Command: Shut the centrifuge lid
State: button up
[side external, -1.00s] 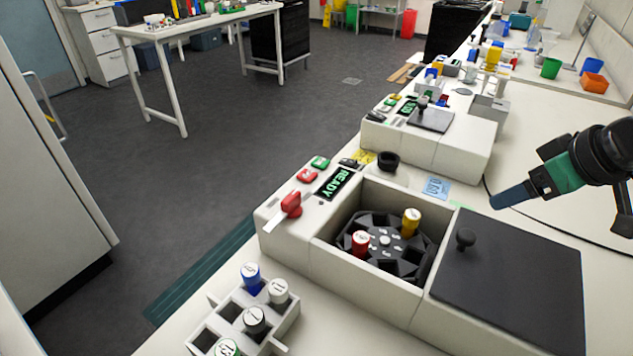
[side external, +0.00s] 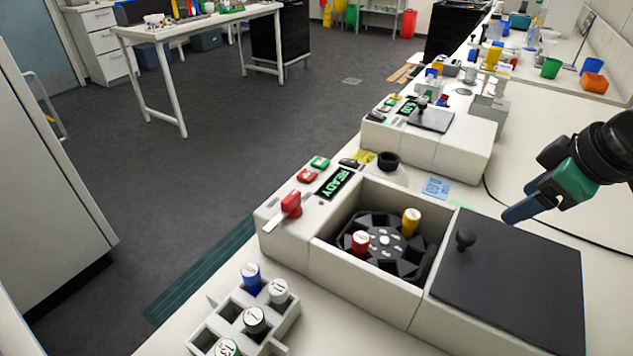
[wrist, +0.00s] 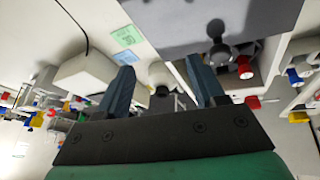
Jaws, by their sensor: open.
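The centrifuge (side external: 365,290) stands on the bench with its chamber uncovered. Its flat dark lid (side external: 520,285) lies to the right of the opening, with a round black knob (side external: 466,238) near its left edge. Inside, the black rotor (side external: 385,240) holds a red-capped tube (side external: 360,242) and a yellow-capped tube (side external: 411,221). My gripper (side external: 518,202) is open and empty, above and behind the lid, apart from the knob. In the wrist view the knob (wrist: 219,50) shows beyond the right fingertip of my gripper (wrist: 162,72), with the lid (wrist: 185,22) above.
A tube rack (side external: 283,327) stands in front. A second machine (side external: 460,147) with a dark lid stands behind. The bench right of it is mostly clear apart from a cable.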

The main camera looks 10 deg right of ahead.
aim_at(468, 234)
jog(key=a+n+g, duration=0.1)
jog(key=a+n, duration=0.1)
jog(key=n, duration=0.1)
jog(key=a+r+n+g, duration=0.1)
jog(key=a+n+g, duration=0.1)
jog(key=n, duration=0.2)
jog(key=a+r+n+g, duration=0.1)
jog(key=a+n, duration=0.1)
jog(key=n, duration=0.2)
jog(key=shift+w+a, duration=0.15)
jog(key=shift+w, duration=0.1)
jog(key=shift+a+f+n+g+h, duration=0.1)
jog(key=shift+a+n+g+h, duration=0.1)
jog(key=shift+n+g+h, duration=0.3)
jog(key=shift+f, duration=2.7)
grip_shut()
